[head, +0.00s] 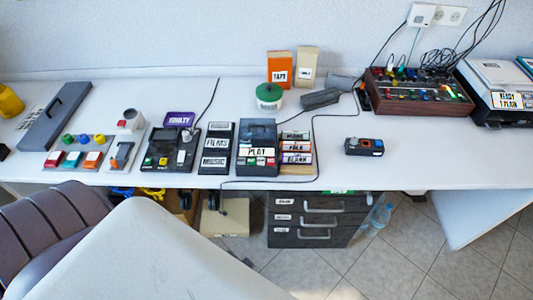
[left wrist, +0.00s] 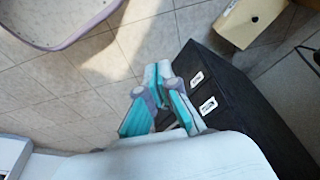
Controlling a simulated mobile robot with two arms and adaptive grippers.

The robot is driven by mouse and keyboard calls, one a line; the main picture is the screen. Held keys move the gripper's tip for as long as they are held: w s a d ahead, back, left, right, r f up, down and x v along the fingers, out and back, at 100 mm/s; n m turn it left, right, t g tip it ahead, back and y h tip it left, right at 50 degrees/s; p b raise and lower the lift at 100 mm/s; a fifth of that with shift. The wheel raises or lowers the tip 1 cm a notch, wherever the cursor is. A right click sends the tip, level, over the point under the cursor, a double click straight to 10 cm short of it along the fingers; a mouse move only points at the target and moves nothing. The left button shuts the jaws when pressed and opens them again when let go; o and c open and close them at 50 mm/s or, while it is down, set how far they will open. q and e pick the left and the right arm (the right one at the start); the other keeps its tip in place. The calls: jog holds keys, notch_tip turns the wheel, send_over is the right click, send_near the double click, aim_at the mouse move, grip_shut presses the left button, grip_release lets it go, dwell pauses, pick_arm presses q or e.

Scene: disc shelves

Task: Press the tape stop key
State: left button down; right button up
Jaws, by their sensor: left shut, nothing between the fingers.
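A dark tape deck (head: 258,135) with a clear-looking lid and a PLAY label stands on the white desk, at the middle of the head view. A row of small coloured keys (head: 257,161) runs along its front edge; the marks on single keys are too small to read, so I cannot tell which is stop. My left gripper (left wrist: 158,88), teal and grey, shows only in the left wrist view. It is shut and empty, over the tiled floor beside the black drawer cabinet (left wrist: 225,95), away from the keys. My right gripper is in neither view.
Labelled cases (head: 216,148) stand left of the deck and a stack of labelled tapes (head: 297,147) right of it. A black cable (head: 314,150) curves past. A small dark device (head: 364,147) sits further right. The desk's front right is mostly clear. A chair (head: 60,235) stands front left.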

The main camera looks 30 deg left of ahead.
pick_arm(q)
jog(key=w+r+m+t+h+p, duration=0.15)
jog(key=w+r+m, duration=0.4)
jog(key=r, duration=0.75)
jog(key=w+r+m+t+p, duration=0.2)
jog(key=w+r+m, duration=0.4)
jog(key=r, duration=0.8)
jog(key=w+a+r+m+t, duration=0.1)
jog(key=w+a+r+m, duration=0.2)
jog(key=w+a+m, duration=0.3)
jog(key=w+a+r+m+t, duration=0.2)
jog(key=w+a+r+m, duration=0.2)
jog(key=w+m, duration=0.5)
jog(key=shift+a+r+m+h, duration=0.15)
jog(key=shift+a+m+h, duration=0.3)
jog(key=shift+a+m, duration=0.45)
jog(key=shift+w+a, duration=0.1)
jog(key=shift+a, duration=0.05)
